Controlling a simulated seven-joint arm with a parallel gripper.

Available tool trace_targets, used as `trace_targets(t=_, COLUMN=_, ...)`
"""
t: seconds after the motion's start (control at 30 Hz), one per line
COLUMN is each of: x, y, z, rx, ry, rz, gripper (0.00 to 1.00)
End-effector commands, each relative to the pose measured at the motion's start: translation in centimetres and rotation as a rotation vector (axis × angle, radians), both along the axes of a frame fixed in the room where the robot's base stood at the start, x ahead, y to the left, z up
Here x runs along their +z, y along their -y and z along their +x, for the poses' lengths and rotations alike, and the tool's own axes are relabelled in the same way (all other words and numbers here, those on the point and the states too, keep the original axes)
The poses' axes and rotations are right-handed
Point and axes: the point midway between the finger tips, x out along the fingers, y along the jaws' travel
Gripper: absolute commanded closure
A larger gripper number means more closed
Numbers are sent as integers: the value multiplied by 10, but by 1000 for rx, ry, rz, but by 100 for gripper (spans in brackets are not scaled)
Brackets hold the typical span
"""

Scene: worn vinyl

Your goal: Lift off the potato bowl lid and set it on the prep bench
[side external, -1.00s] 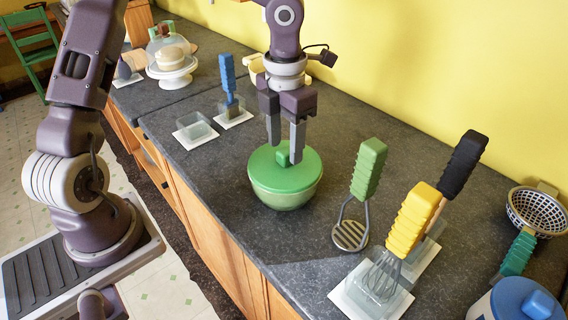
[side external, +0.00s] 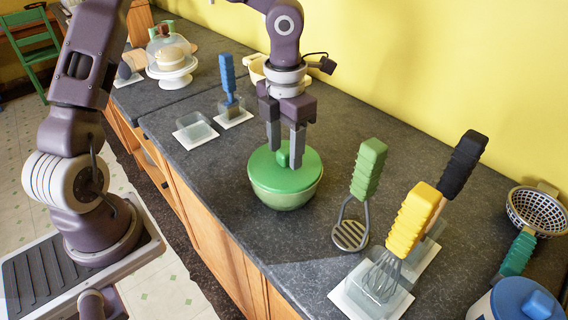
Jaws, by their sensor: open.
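The green potato bowl (side external: 285,198) stands on the dark grey prep bench (side external: 230,165). Its green lid (side external: 268,172) sits on top, with a small green knob (side external: 283,158) in the middle. My gripper (side external: 285,158) is above the lid, pointing down, with its two fingers apart. The fingertips reach down to about the knob's height, one on each side of it in this view. I cannot tell whether either finger touches the knob. What is inside the bowl is hidden by the lid.
A green-handled masher (side external: 368,170) stands right of the bowl. A yellow-handled whisk (side external: 412,222) and a black-handled tool (side external: 460,160) stand farther right. A blue-handled brush (side external: 228,80) and an empty clear holder (side external: 196,130) are behind left. Bench in front of the bowl is clear.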

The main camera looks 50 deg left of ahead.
Motion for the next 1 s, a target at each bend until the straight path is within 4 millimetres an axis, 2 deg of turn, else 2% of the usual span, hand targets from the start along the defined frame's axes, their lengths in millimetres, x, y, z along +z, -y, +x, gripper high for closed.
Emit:
trace_targets(t=0.03, x=0, y=0, z=0, rx=0, ry=0, rz=0, gripper=55)
trace_targets(t=0.27, x=0, y=0, z=0, rx=0, ry=0, rz=0, gripper=100)
trace_targets(t=1.0, x=6, y=0, z=1, rx=1, ry=1, rz=1, gripper=100)
